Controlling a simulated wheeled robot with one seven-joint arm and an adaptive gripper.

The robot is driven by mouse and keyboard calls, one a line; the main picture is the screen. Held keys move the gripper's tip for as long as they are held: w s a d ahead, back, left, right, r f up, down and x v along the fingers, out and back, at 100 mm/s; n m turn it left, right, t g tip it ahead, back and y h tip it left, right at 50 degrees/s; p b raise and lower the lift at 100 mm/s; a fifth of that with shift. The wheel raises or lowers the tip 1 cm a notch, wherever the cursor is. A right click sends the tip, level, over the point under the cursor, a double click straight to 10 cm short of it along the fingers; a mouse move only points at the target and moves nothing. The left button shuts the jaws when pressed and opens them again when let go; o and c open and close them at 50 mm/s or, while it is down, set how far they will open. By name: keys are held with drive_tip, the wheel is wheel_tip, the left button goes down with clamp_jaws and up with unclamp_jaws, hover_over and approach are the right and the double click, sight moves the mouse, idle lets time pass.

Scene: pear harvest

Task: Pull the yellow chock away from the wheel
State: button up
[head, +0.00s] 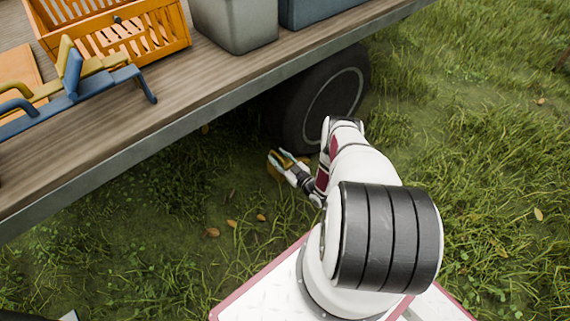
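The yellow chock (273,172) is small in the head view, low on the grass by the near left foot of the dark wheel (333,96). A strip of grass seems to show between chock and tyre, but I cannot tell the exact gap. My gripper (279,158) reaches down to the chock from the right, its fingers over and beside it. Yellow shows between and left of the fingers. The fingers hide part of the chock, and I cannot tell whether they are closed on it.
A wooden trailer bed (190,98) overhangs the wheel. It carries an orange crate (178,22), a grey bin (236,27), a blue bin (310,8) and blue and yellow tools (75,88). Open grass (480,130) lies to the right; fallen leaves (212,232) lie in front.

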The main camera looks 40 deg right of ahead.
drive_tip(key=shift+w, duration=0.3)
clamp_jaws()
drive_tip(key=shift+a, duration=0.1)
